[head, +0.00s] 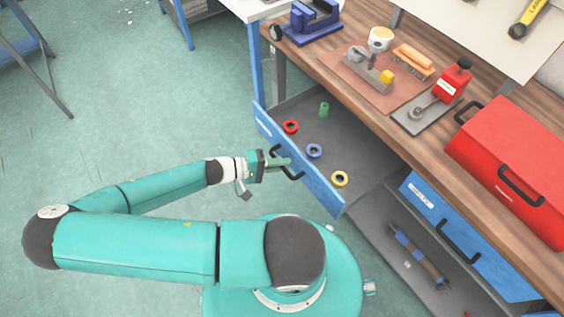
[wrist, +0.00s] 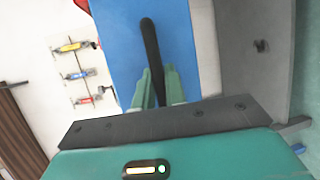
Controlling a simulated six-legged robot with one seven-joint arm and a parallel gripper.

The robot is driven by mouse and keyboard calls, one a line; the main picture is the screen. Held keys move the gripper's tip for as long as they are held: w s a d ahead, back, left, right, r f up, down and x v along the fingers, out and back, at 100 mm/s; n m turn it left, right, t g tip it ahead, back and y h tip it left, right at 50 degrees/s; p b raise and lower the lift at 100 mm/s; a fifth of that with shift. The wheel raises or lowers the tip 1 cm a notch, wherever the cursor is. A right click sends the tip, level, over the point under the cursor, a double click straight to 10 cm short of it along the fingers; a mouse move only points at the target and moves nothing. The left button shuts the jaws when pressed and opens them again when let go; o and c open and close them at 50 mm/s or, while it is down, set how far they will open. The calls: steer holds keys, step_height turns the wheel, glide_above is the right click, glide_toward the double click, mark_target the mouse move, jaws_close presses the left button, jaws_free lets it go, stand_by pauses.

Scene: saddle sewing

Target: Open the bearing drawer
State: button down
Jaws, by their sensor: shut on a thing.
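The open drawer, with its blue front (head: 318,184), is pulled out from under the wooden workbench. Inside its grey tray lie a red ring (head: 290,127), a blue ring (head: 314,151), a yellow ring (head: 339,179) and a small green cylinder (head: 323,109). My gripper (head: 284,162) is at the black handle on the drawer front, shut on it. In the wrist view the green fingers (wrist: 159,85) are around the lower part of the black handle (wrist: 151,50) against the blue front. The label on this drawer is too small to read.
A second blue drawer (head: 440,225) with a black handle is at the right, above a grey shelf holding a tool. A red toolbox (head: 515,165), a red press (head: 440,98) and a blue vise (head: 313,20) stand on the workbench (head: 345,85).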

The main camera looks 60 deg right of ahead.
steer(key=c, duration=1.5)
jaws_free()
steer(key=shift+o, duration=0.2)
steer(key=v, duration=1.3)
steer(key=shift+w+a+r, duration=0.2)
steer(key=shift+w, duration=0.1)
steer(key=shift+a, duration=0.1)
